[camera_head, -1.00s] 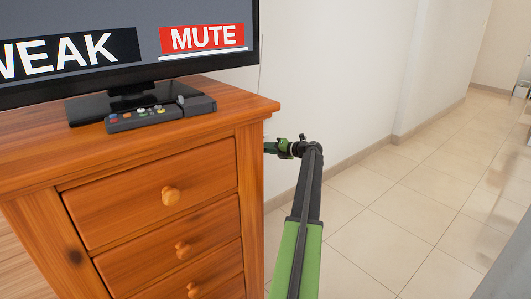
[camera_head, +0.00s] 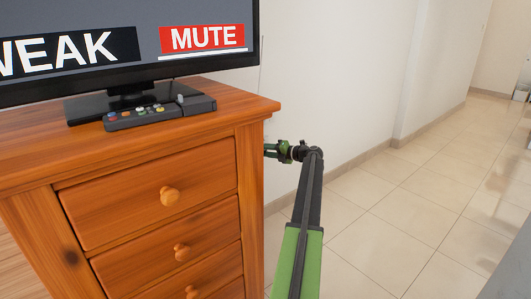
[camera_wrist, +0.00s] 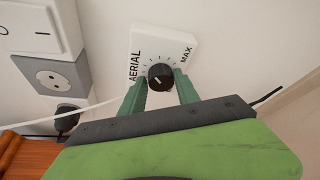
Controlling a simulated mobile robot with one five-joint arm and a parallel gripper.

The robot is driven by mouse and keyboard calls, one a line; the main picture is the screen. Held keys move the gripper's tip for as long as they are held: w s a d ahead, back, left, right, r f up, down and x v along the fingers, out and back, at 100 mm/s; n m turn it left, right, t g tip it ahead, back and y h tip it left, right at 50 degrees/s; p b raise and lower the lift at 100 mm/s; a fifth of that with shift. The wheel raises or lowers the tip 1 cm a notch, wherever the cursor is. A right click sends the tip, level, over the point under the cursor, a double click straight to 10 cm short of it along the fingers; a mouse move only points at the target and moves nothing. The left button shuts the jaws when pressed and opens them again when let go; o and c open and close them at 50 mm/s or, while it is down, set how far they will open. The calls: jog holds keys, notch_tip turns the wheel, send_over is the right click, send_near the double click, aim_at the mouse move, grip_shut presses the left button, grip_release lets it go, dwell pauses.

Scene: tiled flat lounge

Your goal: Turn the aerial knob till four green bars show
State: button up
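The aerial knob (camera_wrist: 160,77) is a black dial with a white pointer line on a white wall plate (camera_wrist: 177,42) marked AERIAL and MAX. The TV screen (camera_head: 130,30) shows WEAK and a red MUTE label. No green bars are in view; the screen is cut off.
The wooden dresser (camera_head: 150,145) carries the TV, a remote (camera_head: 140,117) and a small dark box (camera_head: 198,104). In the wrist view, a socket (camera_wrist: 55,78), a black plug (camera_wrist: 66,118) and a white cable lie left of the knob. Tiled floor (camera_head: 400,210) to the right is clear.

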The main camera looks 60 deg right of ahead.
jog(key=shift+o, duration=1.4)
jog(key=shift+s, duration=0.1)
jog(key=shift+s, duration=0.1)
jog(key=s+r+p, duration=0.3)
jog(key=s, duration=1.4)
jog(key=shift+d, duration=0.3)
